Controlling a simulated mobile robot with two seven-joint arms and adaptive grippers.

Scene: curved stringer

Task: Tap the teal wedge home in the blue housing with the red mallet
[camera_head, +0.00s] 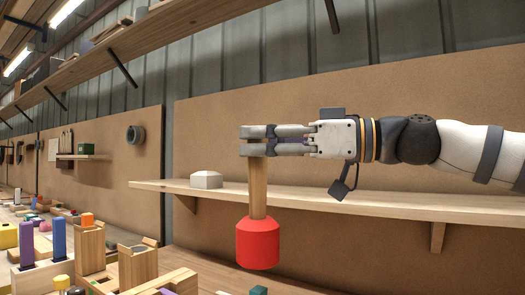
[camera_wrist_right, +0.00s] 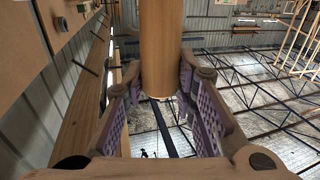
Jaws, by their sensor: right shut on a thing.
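The red mallet (camera_head: 258,243) hangs head down in the head view, its wooden handle (camera_head: 258,188) upright. My right gripper (camera_head: 250,141) is shut on the upper end of the handle, coming in level from the right. In the right wrist view the handle (camera_wrist_right: 161,45) stands between the purple-padded fingers (camera_wrist_right: 160,95), its end showing. The red head hangs clear in the air. A teal block top (camera_head: 258,290), perhaps the wedge, just shows at the bottom edge below the mallet. The blue housing cannot be made out. My left gripper is not in view.
A wooden wall shelf (camera_head: 390,205) runs behind the mallet, with a white block (camera_head: 206,180) on it. Wooden holders (camera_head: 137,265) and blue-purple pegs (camera_head: 59,238) crowd the bench at lower left. An upper shelf (camera_head: 150,35) crosses the top left.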

